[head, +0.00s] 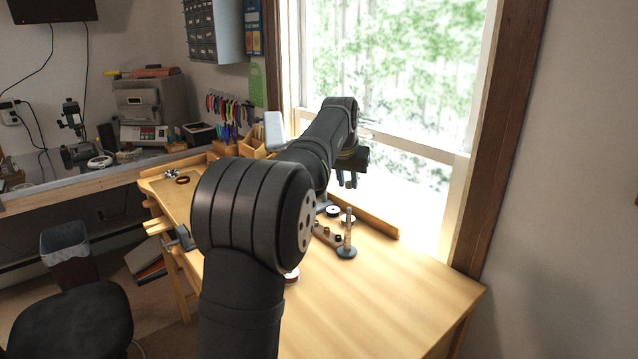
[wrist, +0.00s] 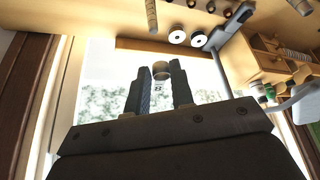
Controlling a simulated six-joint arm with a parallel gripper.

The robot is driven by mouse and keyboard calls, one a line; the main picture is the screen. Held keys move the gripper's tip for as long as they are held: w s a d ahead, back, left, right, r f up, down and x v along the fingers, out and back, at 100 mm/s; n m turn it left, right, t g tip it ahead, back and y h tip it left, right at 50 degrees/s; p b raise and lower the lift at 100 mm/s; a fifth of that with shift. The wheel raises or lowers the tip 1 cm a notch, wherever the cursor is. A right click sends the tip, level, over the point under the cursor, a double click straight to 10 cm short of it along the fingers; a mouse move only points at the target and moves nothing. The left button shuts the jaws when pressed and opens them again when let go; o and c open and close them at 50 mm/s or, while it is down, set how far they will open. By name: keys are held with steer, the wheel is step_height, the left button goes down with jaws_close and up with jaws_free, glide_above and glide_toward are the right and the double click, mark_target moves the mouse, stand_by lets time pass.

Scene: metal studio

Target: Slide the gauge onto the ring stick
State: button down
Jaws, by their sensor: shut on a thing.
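The ring stick (head: 348,232) stands upright on a dark round base on the wooden bench; its shaft also shows at the top edge of the wrist view (wrist: 152,16). My gripper (head: 347,181) is above the bench, higher than the stick and behind it in the head view. In the wrist view my gripper (wrist: 160,78) is shut on a small brownish, ring-like piece, which I take to be the gauge (wrist: 161,69), between the fingertips. The gauge is apart from the stick. I cannot make it out in the head view.
Two white discs with dark centres (head: 332,210) lie behind the stick. A holder with several dark knobs (head: 326,235) is left of its base. A raised wooden edge (head: 375,224) runs along the window side. The bench front right (head: 400,290) is clear. My arm hides part of the bench.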

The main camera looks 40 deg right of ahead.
steer(key=shift+s+d+f, duration=0.1)
steer(key=shift+s, duration=0.05)
steer(key=shift+f, duration=2.25)
steer(key=shift+a, duration=0.45)
steer(key=shift+f, duration=0.7)
